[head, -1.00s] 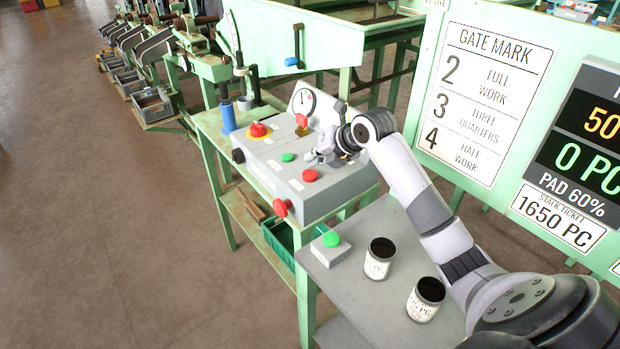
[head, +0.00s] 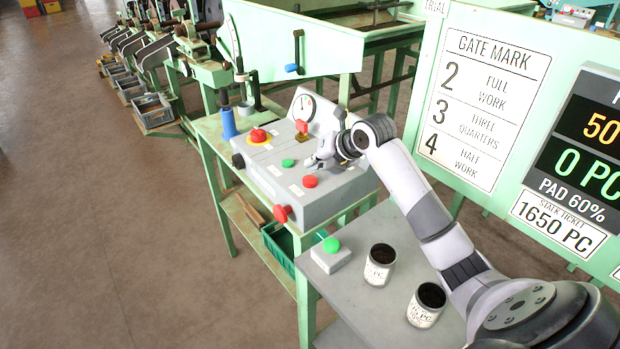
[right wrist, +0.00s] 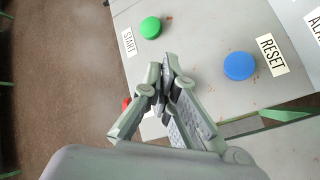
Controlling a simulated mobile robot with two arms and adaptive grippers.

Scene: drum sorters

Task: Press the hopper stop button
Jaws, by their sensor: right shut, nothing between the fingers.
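The grey control box (head: 330,203) has a red button (head: 310,181) near its front edge and a green button (head: 287,162) behind it. A larger red mushroom button on a yellow base (head: 258,135) sits at the far left corner. I cannot read which label says hopper stop. My right gripper (head: 313,161) is shut and empty above the box top, close to the red and green buttons. In the right wrist view its fingers (right wrist: 166,75) point towards the green START button (right wrist: 150,27); a sliver of red (right wrist: 126,104) shows beside the left finger. My left gripper is not in view.
A blue RESET button (right wrist: 239,66) is right of the fingers. A red-topped lever (head: 301,127) and a gauge (head: 306,104) stand at the box's back. A red knob (head: 282,214) juts from its front. Two labelled cans (head: 379,268) (head: 425,308) and a green-button box (head: 331,252) stand nearer.

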